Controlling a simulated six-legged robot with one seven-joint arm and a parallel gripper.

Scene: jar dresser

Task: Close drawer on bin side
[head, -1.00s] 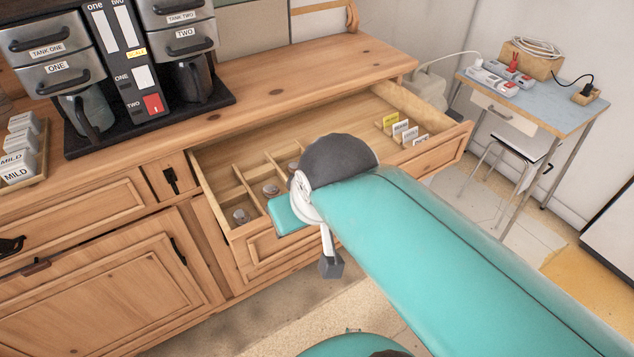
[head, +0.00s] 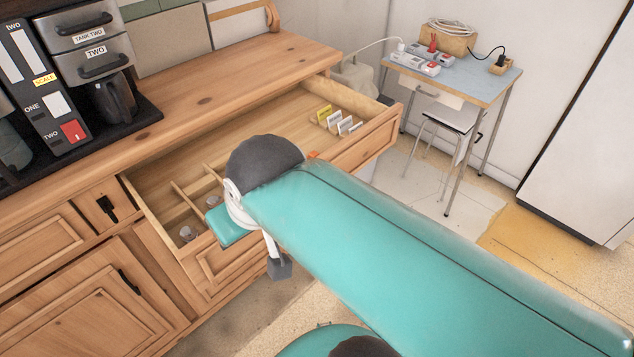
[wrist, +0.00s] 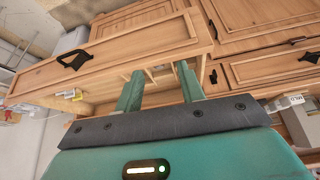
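The wide wooden drawer (head: 300,105) on the bin side of the dresser is pulled well out in the head view. It holds dividers, small jars (head: 188,233) at the left and upright label cards (head: 338,120) at the right. In the wrist view its front (wrist: 135,48) with a black handle (wrist: 72,60) lies beyond my fingers. My gripper (wrist: 159,72) is open, its two teal fingers apart with nothing seen between them. The fingertips overlap the drawer's rim there; contact cannot be told.
A pale lined bin (head: 360,78) stands beyond the dresser's right end. The dresser top (head: 225,75) carries a coffee machine (head: 85,60) at the left. A blue-topped table (head: 455,80) and a stool (head: 450,125) stand at the back right. Floor (head: 430,190) between is clear.

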